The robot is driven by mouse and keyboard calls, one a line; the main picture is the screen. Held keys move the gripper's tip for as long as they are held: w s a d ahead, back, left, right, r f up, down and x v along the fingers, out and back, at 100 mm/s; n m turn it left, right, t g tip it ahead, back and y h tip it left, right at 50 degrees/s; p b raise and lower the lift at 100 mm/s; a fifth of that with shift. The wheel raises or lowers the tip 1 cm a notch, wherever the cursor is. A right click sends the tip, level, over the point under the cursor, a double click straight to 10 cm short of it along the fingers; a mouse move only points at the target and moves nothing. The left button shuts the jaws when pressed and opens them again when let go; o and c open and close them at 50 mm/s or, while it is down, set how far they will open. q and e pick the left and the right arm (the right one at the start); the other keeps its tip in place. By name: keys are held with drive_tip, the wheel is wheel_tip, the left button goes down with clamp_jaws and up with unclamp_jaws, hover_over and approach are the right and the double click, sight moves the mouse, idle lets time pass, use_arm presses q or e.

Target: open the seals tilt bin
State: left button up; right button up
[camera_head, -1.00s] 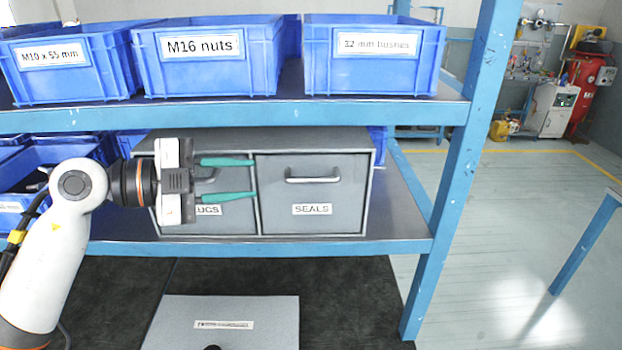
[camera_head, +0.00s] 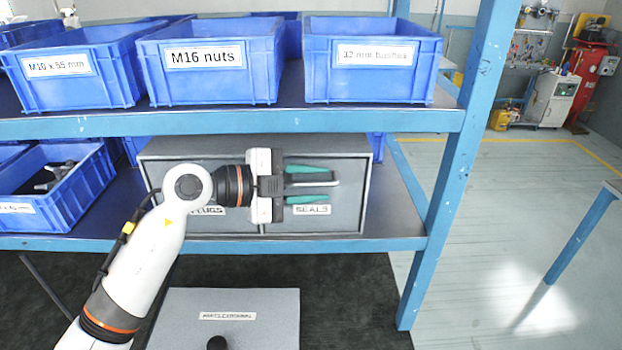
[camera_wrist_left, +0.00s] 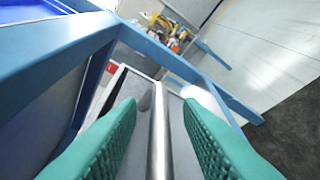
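The seals tilt bin (camera_head: 345,215) is the right-hand grey bin in the cabinet on the lower shelf. In the left wrist view the metal handle (camera_wrist_left: 158,135) runs between the two fingers of the left gripper (camera_wrist_left: 159,110), with a gap on each side. The left gripper is open. My right gripper is out of view.
The left-hand grey bin is mostly hidden behind my left wrist. Blue bins stand on the upper shelf (camera_head: 300,118), close above. A blue post (camera_head: 455,185) stands to the right. A grey box (camera_head: 260,305) sits below the shelf.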

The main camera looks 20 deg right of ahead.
use_arm(q)
clamp_jaws()
idle(0.3)
drive_tip(key=s+a+f+m+t+h+b, duration=0.1)
drive_tip(key=s+a+f+m+h+b, duration=0.1)
drive_tip(key=s+f+m+b, duration=0.3)
drive_tip(key=shift+s+f+m+h+b, duration=0.15)
drive_tip(key=shift+s+m+h+b, duration=0.15)
drive_tip(key=shift+s+m+b, duration=0.8)
drive_tip(key=shift+s+a+b, duration=0.1)
drive_tip(key=shift+s+b, duration=0.15)
drive_tip(key=shift+b, duration=0.05)
unclamp_jaws()
